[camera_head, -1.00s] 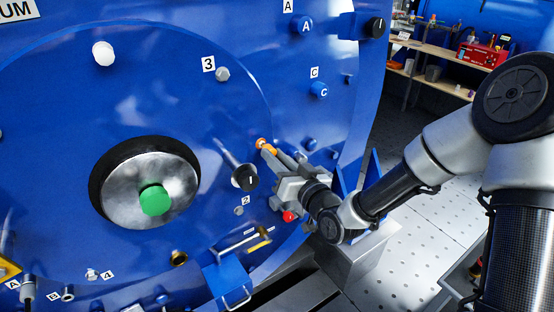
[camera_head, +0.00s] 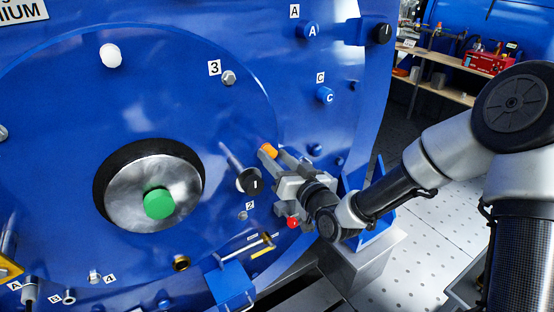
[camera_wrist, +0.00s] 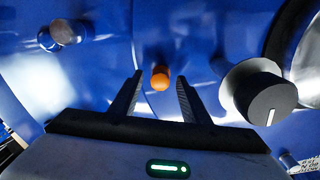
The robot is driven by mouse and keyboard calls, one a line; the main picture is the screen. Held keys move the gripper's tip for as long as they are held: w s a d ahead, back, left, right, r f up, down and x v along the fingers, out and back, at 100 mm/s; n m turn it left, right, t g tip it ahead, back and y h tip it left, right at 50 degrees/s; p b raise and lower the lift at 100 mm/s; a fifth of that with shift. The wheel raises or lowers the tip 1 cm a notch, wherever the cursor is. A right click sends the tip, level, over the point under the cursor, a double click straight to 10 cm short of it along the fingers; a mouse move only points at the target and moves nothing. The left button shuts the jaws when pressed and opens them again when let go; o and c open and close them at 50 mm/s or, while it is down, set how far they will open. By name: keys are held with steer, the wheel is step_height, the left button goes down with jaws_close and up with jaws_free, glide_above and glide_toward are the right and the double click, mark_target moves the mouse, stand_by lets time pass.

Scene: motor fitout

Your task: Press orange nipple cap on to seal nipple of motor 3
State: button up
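The orange cap (camera_head: 268,150) is at the blue motor end plate (camera_head: 80,90), right of and above a black knob (camera_head: 249,180). In the wrist view the orange cap (camera_wrist: 160,78) appears between my two fingertips, with blue gaps on both sides. My gripper (camera_head: 272,155) points at the plate from the lower right. In the wrist view my gripper (camera_wrist: 159,84) is open, its dark fingers apart. The nipple itself cannot be made out; I cannot tell whether the cap sits on it. The label 3 (camera_head: 214,68) is beside a grey bolt head (camera_head: 229,78) higher up.
The black knob (camera_wrist: 264,95) stands out close to the right of my fingers in the wrist view. A green-centred hub (camera_head: 160,203) lies to the left. A blue bracket (camera_head: 231,286) projects below. The floor (camera_head: 430,240) at right is open.

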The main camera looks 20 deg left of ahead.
steer(key=p+v, duration=1)
steer(key=v, duration=0.7)
steer(key=shift+d, duration=0.2)
steer(key=shift+s, duration=0.1)
